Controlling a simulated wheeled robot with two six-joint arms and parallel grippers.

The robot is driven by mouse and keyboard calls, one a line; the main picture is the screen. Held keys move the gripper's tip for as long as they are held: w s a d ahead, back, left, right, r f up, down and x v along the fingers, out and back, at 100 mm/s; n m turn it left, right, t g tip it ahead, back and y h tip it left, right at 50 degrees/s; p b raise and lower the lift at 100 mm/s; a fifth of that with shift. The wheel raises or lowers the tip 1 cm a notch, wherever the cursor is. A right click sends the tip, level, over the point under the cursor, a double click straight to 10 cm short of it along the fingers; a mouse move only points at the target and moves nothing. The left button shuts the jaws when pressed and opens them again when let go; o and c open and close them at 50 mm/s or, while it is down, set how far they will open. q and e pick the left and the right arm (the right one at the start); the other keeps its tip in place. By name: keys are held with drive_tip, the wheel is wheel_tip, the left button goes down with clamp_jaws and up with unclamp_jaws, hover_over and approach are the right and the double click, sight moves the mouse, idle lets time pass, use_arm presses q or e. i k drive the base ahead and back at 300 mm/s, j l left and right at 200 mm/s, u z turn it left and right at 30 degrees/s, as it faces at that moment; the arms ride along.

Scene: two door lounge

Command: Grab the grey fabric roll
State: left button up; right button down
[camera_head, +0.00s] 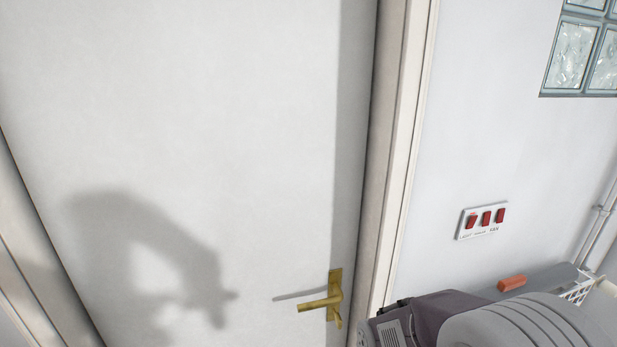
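I cannot make out a grey fabric roll for sure. A pale grey, rounded, ribbed thing (515,325) shows at the bottom right, cut off by the picture's lower edge. A darker grey long shape (550,276) lies behind it, near the wall. I cannot tell whether either one is the fabric roll. Neither of my grippers is in view. A dark shadow shaped like an arm falls on the door at the left.
A closed white door (220,130) with a brass handle (328,298) fills the left and middle. A red switch panel (483,220) is on the right wall. A purple-grey device (430,313), an orange block (512,283) and a white rack (580,290) crowd the lower right.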

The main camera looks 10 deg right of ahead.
sight(546, 280)
drive_tip(key=z, duration=1.95)
